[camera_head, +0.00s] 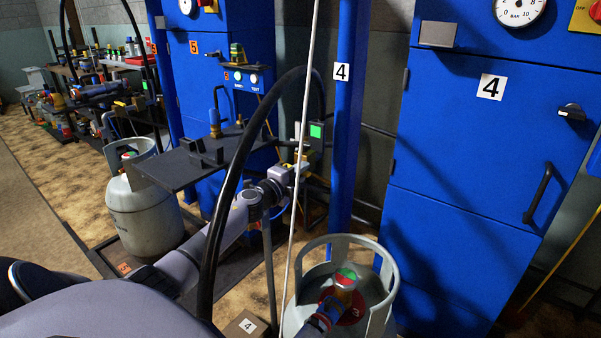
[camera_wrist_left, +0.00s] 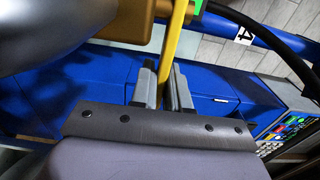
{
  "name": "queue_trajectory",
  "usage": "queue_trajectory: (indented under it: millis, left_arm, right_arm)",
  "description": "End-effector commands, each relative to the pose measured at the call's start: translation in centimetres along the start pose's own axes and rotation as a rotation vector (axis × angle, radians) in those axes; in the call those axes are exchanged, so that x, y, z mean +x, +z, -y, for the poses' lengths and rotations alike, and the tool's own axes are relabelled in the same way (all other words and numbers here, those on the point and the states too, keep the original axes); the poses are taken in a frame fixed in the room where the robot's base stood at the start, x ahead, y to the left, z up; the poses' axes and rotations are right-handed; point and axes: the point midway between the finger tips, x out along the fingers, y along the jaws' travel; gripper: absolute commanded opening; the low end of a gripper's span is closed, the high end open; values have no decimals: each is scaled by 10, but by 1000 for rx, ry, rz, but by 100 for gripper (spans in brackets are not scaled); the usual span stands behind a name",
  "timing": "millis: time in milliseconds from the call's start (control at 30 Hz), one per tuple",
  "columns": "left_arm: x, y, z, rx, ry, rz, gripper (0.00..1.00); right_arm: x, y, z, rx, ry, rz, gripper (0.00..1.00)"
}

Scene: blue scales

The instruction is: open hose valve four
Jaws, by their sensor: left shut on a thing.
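Hose valve four shows in the left wrist view as a brass-coloured body (camera_wrist_left: 125,22) with a yellow lever (camera_wrist_left: 177,45). My left gripper (camera_wrist_left: 164,90) has its two grey fingers on either side of the lever, shut on it. In the head view my left arm reaches in from the lower left. Its gripper (camera_head: 292,172) is at the brass fittings beside the blue post marked 4. The lever is mostly hidden there by the gripper and a thin pale line. My right gripper is not in view.
A black hose (camera_head: 238,165) arches in front of my left arm. A small box with a green light (camera_head: 316,131) is close above the gripper. A grey gas cylinder (camera_head: 382,258) stands below, another (camera_head: 145,215) at left. Blue cabinet four (camera_head: 480,150) fills the right.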

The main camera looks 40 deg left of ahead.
Motion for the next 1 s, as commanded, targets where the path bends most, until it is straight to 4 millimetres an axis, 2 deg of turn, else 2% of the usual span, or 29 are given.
queue_trajectory:
  millis: [200, 400, 633, 667, 700, 733, 1000]
  left_arm:
    - [-5, 2, -3, 3, 2, -79, 0]
    - [-9, 1, -1, 1, 1, -131, 0]
    - [-9, 1, 0, 1, 1, -131, 0]
    - [-9, 1, 0, 1, 1, -131, 18]
    - [-9, 1, 0, 1, 1, -131, 31]
    - [-9, 1, 0, 1, 1, -131, 36]
    - [-9, 1, 0, 0, 0, -131, 36]
  right_arm:
    - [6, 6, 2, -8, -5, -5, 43]
    - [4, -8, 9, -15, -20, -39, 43]
    - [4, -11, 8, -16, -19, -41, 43]
    - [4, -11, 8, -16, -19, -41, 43]
    - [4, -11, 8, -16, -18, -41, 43]
    - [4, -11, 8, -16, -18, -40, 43]
    - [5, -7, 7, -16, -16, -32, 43]
